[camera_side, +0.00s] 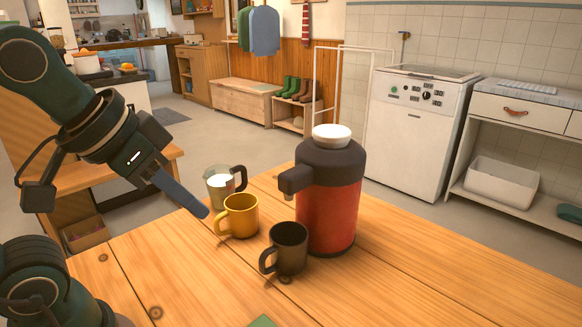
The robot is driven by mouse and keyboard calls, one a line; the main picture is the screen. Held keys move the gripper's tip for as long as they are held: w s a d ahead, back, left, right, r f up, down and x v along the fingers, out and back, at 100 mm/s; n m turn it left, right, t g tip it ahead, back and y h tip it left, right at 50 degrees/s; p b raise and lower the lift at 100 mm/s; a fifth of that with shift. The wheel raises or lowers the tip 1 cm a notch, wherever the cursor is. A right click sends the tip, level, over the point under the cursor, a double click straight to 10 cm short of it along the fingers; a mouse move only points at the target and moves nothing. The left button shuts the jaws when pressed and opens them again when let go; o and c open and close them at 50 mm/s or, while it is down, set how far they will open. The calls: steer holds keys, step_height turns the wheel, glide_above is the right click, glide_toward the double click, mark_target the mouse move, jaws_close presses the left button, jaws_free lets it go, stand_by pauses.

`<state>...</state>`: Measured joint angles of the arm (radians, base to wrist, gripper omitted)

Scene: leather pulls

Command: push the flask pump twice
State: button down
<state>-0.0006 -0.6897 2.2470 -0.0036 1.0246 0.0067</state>
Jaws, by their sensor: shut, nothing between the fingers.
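The pump flask (328,212) stands upright on the wooden table, with a red body and a dark grey top. Its white round pump button (332,131) sits on the top and looks raised. Its dark spout (293,180) points left. My gripper (204,212) is left of the flask, pointing down and to the right, with its fingers shut and empty. Its tips appear just left of the yellow mug in the picture, lower than the pump button and apart from the flask. Whether the tips touch the yellow mug is hard to tell.
A yellow mug (240,217), a black mug (290,250) and a clear jug with white contents (221,188) stand left of the flask. The wooden table (440,285) is bare at right. A green item (263,321) lies at the front edge.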

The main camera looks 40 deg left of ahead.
steer(key=w+r+t, duration=0.2)
steer(key=w+r, duration=1)
steer(key=r, duration=0.4)
steer(key=w, duration=0.8)
steer(key=shift+a+t, duration=0.3)
steer(key=shift+a, duration=0.05)
glide_above(334, 127)
steer(key=s, duration=0.3)
step_height(334, 127, down, 8)
steer(key=shift+w+d+r, duration=0.1)
steer(key=shift+r, duration=0.1)
steer(key=shift+f, duration=1.75)
